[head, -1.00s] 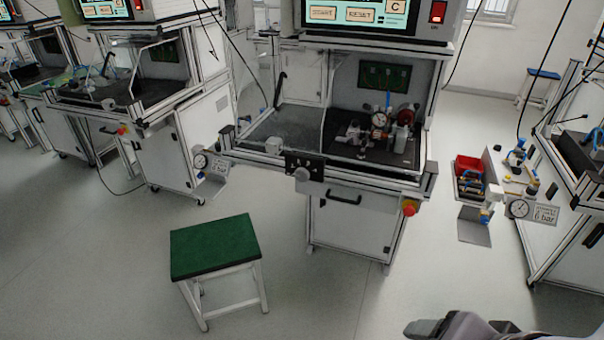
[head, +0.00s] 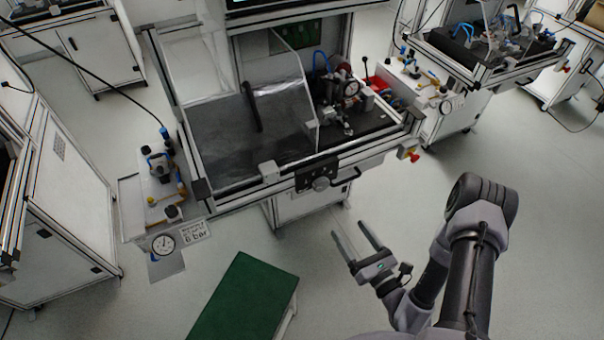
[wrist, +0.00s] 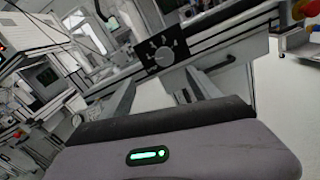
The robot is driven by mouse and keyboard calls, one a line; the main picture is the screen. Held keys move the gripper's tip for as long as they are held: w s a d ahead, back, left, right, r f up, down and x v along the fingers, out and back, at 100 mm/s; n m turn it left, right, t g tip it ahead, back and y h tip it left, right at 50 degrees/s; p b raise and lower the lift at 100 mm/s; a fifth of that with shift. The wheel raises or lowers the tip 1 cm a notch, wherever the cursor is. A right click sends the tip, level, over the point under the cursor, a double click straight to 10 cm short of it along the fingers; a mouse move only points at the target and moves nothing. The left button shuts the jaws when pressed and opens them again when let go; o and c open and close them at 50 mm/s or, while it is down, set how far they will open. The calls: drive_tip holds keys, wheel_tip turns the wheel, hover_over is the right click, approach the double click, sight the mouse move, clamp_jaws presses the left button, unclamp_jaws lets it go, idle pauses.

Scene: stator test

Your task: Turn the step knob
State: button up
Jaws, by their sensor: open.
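The step knob (head: 321,184) is a round grey knob on a black panel at the front edge of the workbench. It also shows in the wrist view (wrist: 164,57), above and beyond the fingers. My gripper (head: 347,222) is open and empty, its two fingers apart in front of the bench. In the head view the fingertips lie just below and to the right of the knob, clear of it. In the wrist view the fingers (wrist: 160,82) point towards the panel with the knob between their lines.
A green-topped stool (head: 243,300) stands on the floor below left of my gripper. A bench handle (head: 345,178) is just right of the knob, and a red emergency button (head: 412,155) sits at the right corner. A pressure gauge (head: 162,243) is at the left.

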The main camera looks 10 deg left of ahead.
sight(323, 187)
drive_tip(key=b+x, duration=0.1)
drive_tip(key=x, duration=0.4)
drive_tip(key=b+x, duration=0.1)
drive_tip(key=x, duration=0.5)
drive_tip(key=b+x, duration=0.1)
drive_tip(key=x, duration=0.5)
drive_tip(key=shift+w+d+f, duration=0.25)
drive_tip(key=shift+d+f, duration=0.05)
drive_tip(key=shift+d, duration=0.15)
drive_tip(key=c, duration=1.4)
